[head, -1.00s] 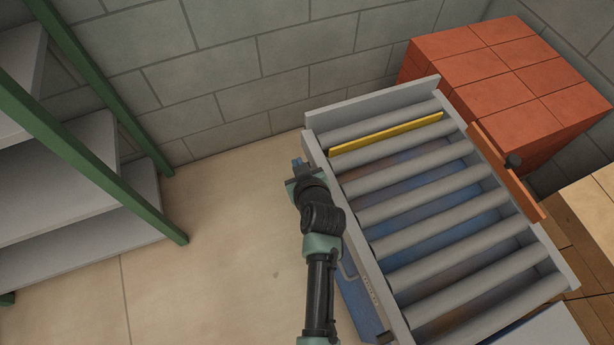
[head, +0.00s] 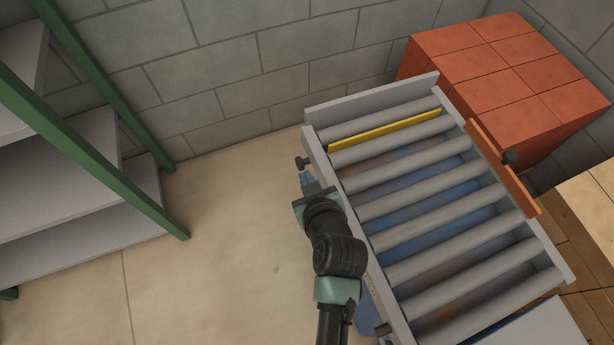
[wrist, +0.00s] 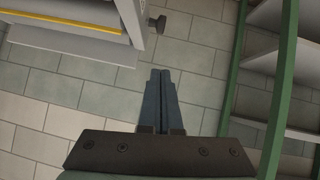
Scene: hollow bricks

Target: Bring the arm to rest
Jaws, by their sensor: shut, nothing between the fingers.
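My gripper (head: 306,178) is at the left side of the roller conveyor (head: 318,150), near its far end. It is empty, and its two blue fingers are together in the wrist view (wrist: 160,80). In that view the fingers point towards the block wall, with the conveyor corner at the upper left and the green rack at the right. My arm reaches up from the bottom of the head view, and its lower part overlaps the conveyor's left edge.
A dark knob (head: 301,163) sticks out from the conveyor's left side, close to my fingers. A yellow strip (head: 385,130) lies across the rollers. Stacked orange bricks (head: 500,85) stand behind right. A green-framed shelf (head: 110,180) stands left, with clear floor (head: 220,260) between.

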